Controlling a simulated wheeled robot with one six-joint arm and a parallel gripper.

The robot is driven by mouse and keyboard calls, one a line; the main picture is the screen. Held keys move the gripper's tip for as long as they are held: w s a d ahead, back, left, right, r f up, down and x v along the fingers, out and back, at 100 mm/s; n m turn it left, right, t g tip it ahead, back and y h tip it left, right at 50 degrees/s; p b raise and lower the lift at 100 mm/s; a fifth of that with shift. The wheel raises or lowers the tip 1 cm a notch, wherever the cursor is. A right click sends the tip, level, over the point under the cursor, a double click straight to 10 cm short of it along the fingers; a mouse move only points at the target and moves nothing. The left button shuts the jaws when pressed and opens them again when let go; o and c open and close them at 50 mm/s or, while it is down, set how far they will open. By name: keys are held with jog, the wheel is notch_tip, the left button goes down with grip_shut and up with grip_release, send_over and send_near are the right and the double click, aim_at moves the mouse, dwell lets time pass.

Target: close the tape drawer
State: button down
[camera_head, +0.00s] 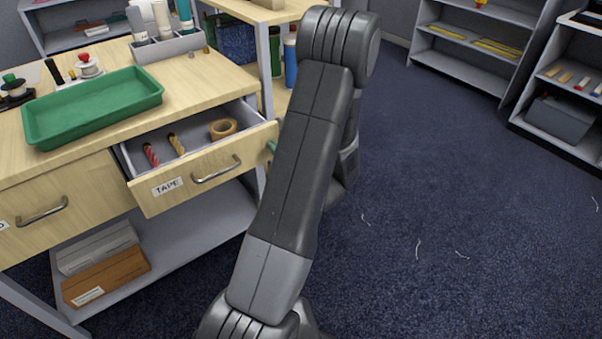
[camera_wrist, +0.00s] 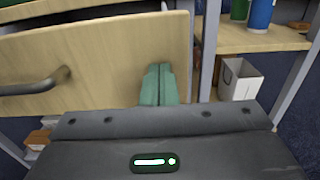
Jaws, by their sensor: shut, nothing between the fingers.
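The tape drawer (camera_head: 205,176), with a light wood front, a "TAPE" label and a metal handle (camera_head: 216,169), stands pulled out of the workbench. Inside are a roll of brown tape (camera_head: 223,128) and two small striped rolls or cords, one red and one yellow. In the wrist view the drawer front (camera_wrist: 100,60) fills the left side, with its handle (camera_wrist: 35,84) at the far left. My gripper (camera_wrist: 158,70) is shut and empty, its green fingertips at the right part of the drawer front. I cannot tell whether they touch it. In the head view my arm hides most of the gripper.
A green tray (camera_head: 92,104) sits on the bench top (camera_head: 200,75) above the drawer. Another closed drawer (camera_head: 60,205) is to the left. A lower shelf (camera_head: 175,245) holds boxes. Shelving (camera_head: 468,45) stands at the back right. The blue carpet (camera_head: 450,200) on the right is mostly clear.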

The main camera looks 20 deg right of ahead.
aim_at(242, 115)
jog(key=b+x, duration=0.3)
jog(key=x, duration=1.4)
jog(key=shift+w+a+f, duration=0.1)
jog(key=shift+w+a, duration=0.05)
jog(key=shift+w, duration=0.2)
jog(key=shift+w+a, duration=0.15)
jog(key=shift+w, duration=0.45)
jog(key=shift+w+r, duration=0.15)
jog(key=shift+r, duration=0.1)
jog(key=shift+r, duration=0.1)
